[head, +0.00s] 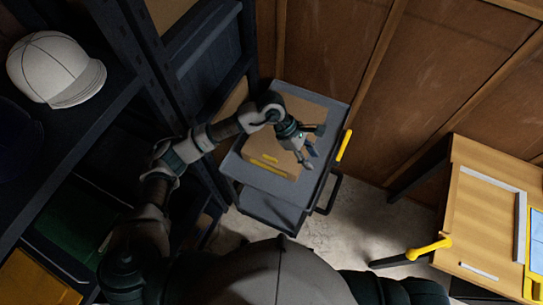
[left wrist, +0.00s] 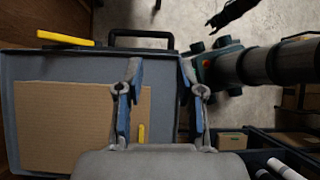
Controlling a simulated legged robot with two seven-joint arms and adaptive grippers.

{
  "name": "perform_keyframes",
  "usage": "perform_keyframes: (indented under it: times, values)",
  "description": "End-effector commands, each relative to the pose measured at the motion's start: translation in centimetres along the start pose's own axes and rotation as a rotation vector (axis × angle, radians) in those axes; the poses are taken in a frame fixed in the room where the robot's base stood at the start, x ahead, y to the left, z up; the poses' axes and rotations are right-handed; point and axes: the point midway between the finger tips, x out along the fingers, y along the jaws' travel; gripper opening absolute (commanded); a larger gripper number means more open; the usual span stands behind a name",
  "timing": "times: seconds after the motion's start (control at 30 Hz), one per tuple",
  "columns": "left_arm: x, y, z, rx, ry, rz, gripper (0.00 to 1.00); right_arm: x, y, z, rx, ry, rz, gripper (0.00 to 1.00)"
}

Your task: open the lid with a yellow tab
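A tan cardboard box (head: 312,112) lies on a grey cart top. A yellow tab (head: 270,159) shows on its near part, with a yellow strip (head: 266,168) just beside it. My left gripper (head: 313,148) hangs over the right part of the box, to the right of the tab, its fingers apart. In the left wrist view the box (left wrist: 70,125) is at the left, and my left gripper (left wrist: 160,70) is open with nothing between its fingertips. A yellow tab (left wrist: 141,133) shows between the fingers, partly hidden by the gripper body.
The cart (head: 270,204) has a dark handle and a yellow bar (head: 344,146) at its right side. A dark shelf with a white cap (head: 55,68) stands at the left. A wooden workbench (head: 480,210) stands at the right. Bare floor (head: 365,215) lies between cart and bench.

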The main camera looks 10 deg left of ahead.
Motion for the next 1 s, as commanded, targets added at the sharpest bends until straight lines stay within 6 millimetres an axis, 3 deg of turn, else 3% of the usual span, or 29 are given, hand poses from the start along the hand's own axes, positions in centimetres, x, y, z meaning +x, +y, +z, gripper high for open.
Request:
perform_keyframes:
  times: [0.03, 0.13, 0.23, 0.37, 0.57, 1.0]
  values:
    - [-1.6, 1.1, -2.9, 0.027, 0.165, 0.016, 0.38, 0.0, 0.0, 0.0, 0.000, 0.000, 0.000, 0.47]
    - [-5.0, 2.5, -7.5, 0.046, 0.435, 0.025, 0.38, 0.0, 0.0, 0.0, 0.000, 0.000, 0.000, 0.47]
    - [-7.5, 3.1, -9.9, 0.041, 0.590, 0.027, 0.38, 0.0, 0.0, 0.0, 0.000, 0.001, 0.000, 0.47]
    - [-8.3, 3.2, -11.2, 0.035, 0.656, 0.024, 0.38, -0.1, 0.0, -0.1, 0.000, 0.001, 0.000, 0.47]
    - [-5.7, 3.2, -13.1, 0.032, 0.652, 0.018, 0.38, -0.3, 0.0, -0.1, 0.000, 0.001, 0.000, 0.47]
    - [2.5, 3.6, -19.1, 0.033, 0.648, 0.021, 0.38, -0.9, 0.0, -0.2, 0.000, 0.002, 0.000, 0.47]
